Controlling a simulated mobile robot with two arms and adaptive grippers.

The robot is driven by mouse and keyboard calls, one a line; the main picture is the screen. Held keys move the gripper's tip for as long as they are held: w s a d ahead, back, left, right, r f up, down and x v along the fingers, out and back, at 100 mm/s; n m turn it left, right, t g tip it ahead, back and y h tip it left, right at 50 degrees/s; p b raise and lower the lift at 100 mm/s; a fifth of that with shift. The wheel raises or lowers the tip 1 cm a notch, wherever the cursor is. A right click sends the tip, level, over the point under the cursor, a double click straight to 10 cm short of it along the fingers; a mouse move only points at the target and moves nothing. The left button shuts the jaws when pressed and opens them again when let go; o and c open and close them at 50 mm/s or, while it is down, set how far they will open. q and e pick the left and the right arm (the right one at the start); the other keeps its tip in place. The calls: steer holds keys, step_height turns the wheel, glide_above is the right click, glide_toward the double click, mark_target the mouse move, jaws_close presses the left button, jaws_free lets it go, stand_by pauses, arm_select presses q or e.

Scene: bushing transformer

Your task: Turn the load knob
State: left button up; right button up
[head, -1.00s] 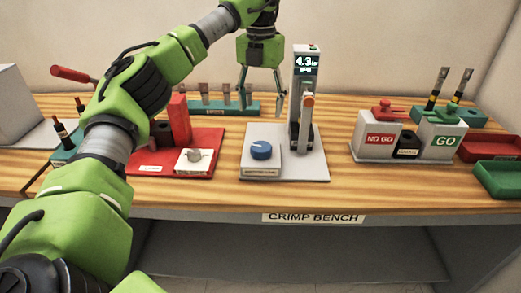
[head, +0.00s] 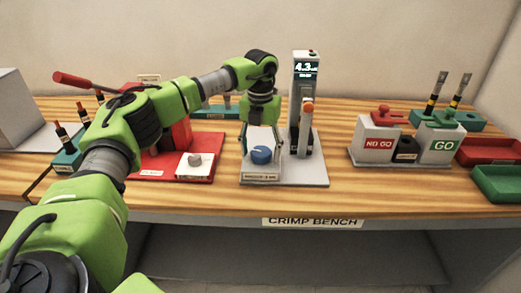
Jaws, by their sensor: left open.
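A white pointer line shows on the knob, and the label on the block is too small to read. I cannot tell whether the fingers touch the knob. A smaller grey knob (head: 195,159) sits on a white block on the red base. My right gripper is not in view.
The tester's upright column (head: 306,100) with a lit display reading 4.3 stands close right of my left gripper. The NO GO (head: 379,143) and GO (head: 443,143) blocks and the green tray (head: 498,184) are at the right. Bare wood lies between tester and blocks.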

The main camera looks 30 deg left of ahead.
arm_select(q)
steer(key=shift+f, duration=0.15)
steer(key=c, duration=1.1)
steer(key=shift+m, duration=0.5)
steer(key=m+p, duration=0.1)
steer(key=m, duration=0.2)
steer(key=shift+a, duration=0.1)
steer(key=m+p, duration=0.1)
steer(key=m, duration=0.3)
steer(key=shift+a, duration=0.1)
steer(key=m, duration=0.3)
steer(key=m+p, duration=0.1)
steer(key=m, duration=0.2)
steer(key=shift+w+a+m, duration=0.15)
steer(key=shift+m, duration=0.25)
steer(key=m, duration=0.5)
steer(key=shift+w+m+p, duration=0.2)
steer(key=shift+m+p, duration=0.1)
